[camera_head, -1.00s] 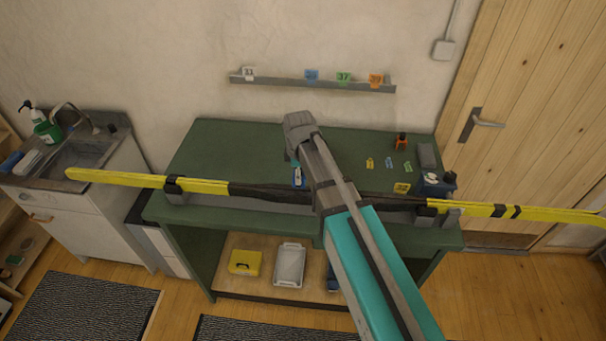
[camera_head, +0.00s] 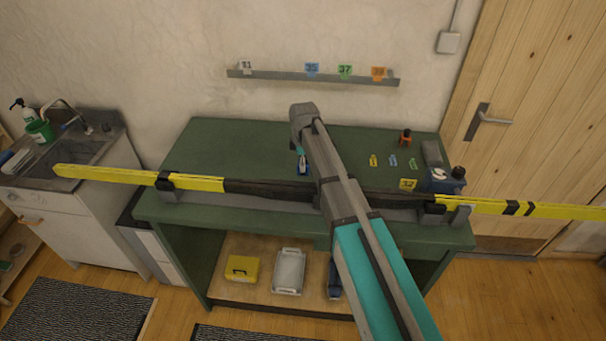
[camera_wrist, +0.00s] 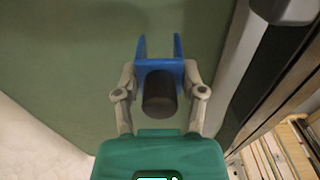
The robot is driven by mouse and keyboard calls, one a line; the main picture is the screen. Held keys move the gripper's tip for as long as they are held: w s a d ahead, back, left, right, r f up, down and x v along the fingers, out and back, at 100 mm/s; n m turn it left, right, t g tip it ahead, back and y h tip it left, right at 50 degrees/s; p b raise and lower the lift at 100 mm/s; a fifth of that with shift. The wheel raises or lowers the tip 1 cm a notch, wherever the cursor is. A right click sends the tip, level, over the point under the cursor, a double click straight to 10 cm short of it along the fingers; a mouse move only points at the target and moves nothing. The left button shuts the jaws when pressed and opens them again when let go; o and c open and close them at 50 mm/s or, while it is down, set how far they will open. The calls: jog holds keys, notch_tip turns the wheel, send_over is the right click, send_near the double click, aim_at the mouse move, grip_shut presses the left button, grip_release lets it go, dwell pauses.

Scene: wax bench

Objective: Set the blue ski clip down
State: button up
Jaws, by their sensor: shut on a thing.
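The blue ski clip (camera_wrist: 160,68) is between the two fingers of my gripper (camera_wrist: 160,88) in the wrist view. It has two blue prongs pointing away from me and a dark round part facing the camera. My gripper is shut on it. In the head view the clip (camera_head: 303,166) shows as a small blue shape just left of my arm, over the green bench top (camera_head: 240,150), behind the skis. My arm hides part of the gripper there. I cannot tell whether the clip touches the bench top.
A yellow and black ski (camera_head: 200,184) lies along the bench's front edge in holders. Small coloured tags (camera_head: 393,161), an orange-topped bottle (camera_head: 405,137) and a blue item (camera_head: 446,181) are at the right. The bench top's left part is clear. A shelf (camera_head: 310,76) with numbered tags hangs behind.

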jog(key=shift+w+f, duration=0.1)
dwell(0.3)
jog(key=shift+w+f+b, duration=0.45)
jog(key=shift+f+b, duration=0.25)
jog(key=shift+b, duration=0.05)
jog(key=shift+s+f+b, duration=0.1)
jog(key=shift+f+b, duration=1.15)
jog(key=shift+f, duration=0.05)
jog(key=shift+f, duration=0.15)
jog(key=o, duration=1)
jog(key=shift+o, duration=0.2)
jog(key=shift+r, duration=0.2)
notch_tip(320, 180, up, 12)
jog(key=p, duration=1.2)
